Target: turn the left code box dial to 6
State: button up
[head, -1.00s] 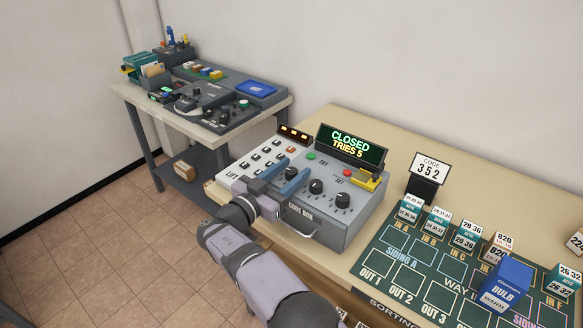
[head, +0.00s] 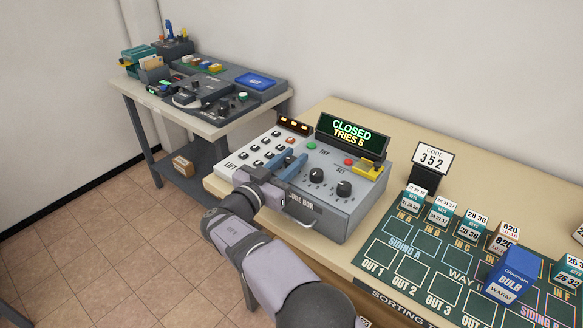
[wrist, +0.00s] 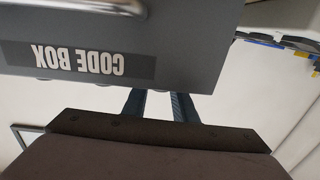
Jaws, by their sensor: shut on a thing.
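The grey code box (head: 345,222) stands on the tan bench, with black dials in a row on its sloped top. The middle dial (head: 316,174) and right dial (head: 343,188) show clearly. The left dial is hidden behind my blue fingers. My gripper (head: 292,164) reaches over the front edge and is shut on the left dial; its number cannot be read. In the wrist view the code box (wrist: 200,45) appears upside down, with my fingertips (wrist: 158,100) partly hidden beyond its edge. The display (head: 351,133) reads CLOSED, TRIES 5.
A code card (head: 432,160) reads 352. A handle (head: 297,217) sticks out in front. The sorting board (head: 410,271) with small boxes is at right.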

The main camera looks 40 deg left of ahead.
jog(key=shift+n+g+y+b, duration=0.3)
jog(key=shift+n+y+b, duration=1)
jog(key=shift+b, duration=3.25)
jog(key=shift+r+y+b, duration=0.15)
jog(key=shift+y+b, duration=0.45)
jog(key=shift+b, duration=0.15)
jog(key=o, duration=1)
jog(key=shift+o, duration=0.2)
jog(key=shift+s+d+f, duration=0.15)
jog(key=shift+s+f, duration=0.05)
jog(key=shift+s, duration=0.45)
jog(key=b+v, duration=0.2)
jog(key=v, duration=0.4)
jog(key=shift+r, duration=0.25)
